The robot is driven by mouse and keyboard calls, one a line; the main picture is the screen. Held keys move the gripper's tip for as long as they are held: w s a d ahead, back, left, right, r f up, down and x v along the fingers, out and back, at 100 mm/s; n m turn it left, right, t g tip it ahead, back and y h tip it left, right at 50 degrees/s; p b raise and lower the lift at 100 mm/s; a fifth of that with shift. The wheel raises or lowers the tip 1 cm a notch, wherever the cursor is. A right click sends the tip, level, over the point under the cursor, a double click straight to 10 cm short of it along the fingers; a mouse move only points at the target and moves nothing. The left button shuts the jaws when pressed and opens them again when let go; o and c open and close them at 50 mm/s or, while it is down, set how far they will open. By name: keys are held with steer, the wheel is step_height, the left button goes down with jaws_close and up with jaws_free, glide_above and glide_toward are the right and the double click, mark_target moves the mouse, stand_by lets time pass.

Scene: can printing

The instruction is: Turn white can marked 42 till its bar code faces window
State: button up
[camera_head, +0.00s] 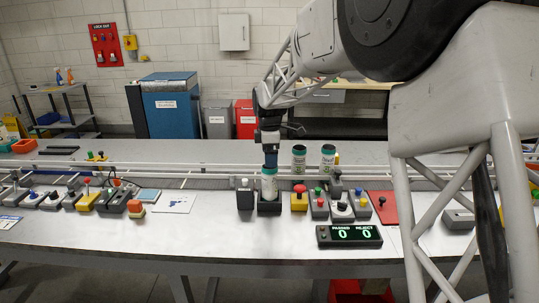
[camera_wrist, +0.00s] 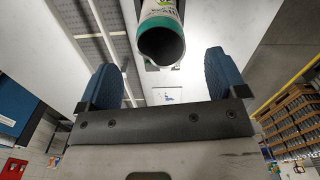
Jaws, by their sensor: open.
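A white can with a teal rim (camera_head: 268,184) stands upright on a black stand (camera_head: 269,208) at mid-bench. My gripper (camera_head: 270,158) is above it, pointing down. In the wrist view the can (camera_wrist: 162,12) shows its dark open end beyond my gripper's blue fingers (camera_wrist: 160,68). The fingers are wide apart and empty, and the can lies between their lines. Marks on its side are too small to read, so I cannot tell the number 42 or where the bar code faces. A dark upright unit (camera_head: 244,198) stands just left of the stand; I cannot make out a window on it.
Two similar cans (camera_head: 299,160) (camera_head: 328,158) stand behind, to the right. A yellow box with a red button (camera_head: 299,200) and several control boxes sit right of the stand. A counter display (camera_head: 348,236) reads passed 0, reject 0.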

mark_target(270, 174)
steer(key=shift+f, duration=0.15)
stand_by(0.3)
steer(key=shift+f, duration=3.75)
steer(key=c, duration=1)
steer(key=shift+n, duration=1.7)
steer(key=shift+n, duration=1.7)
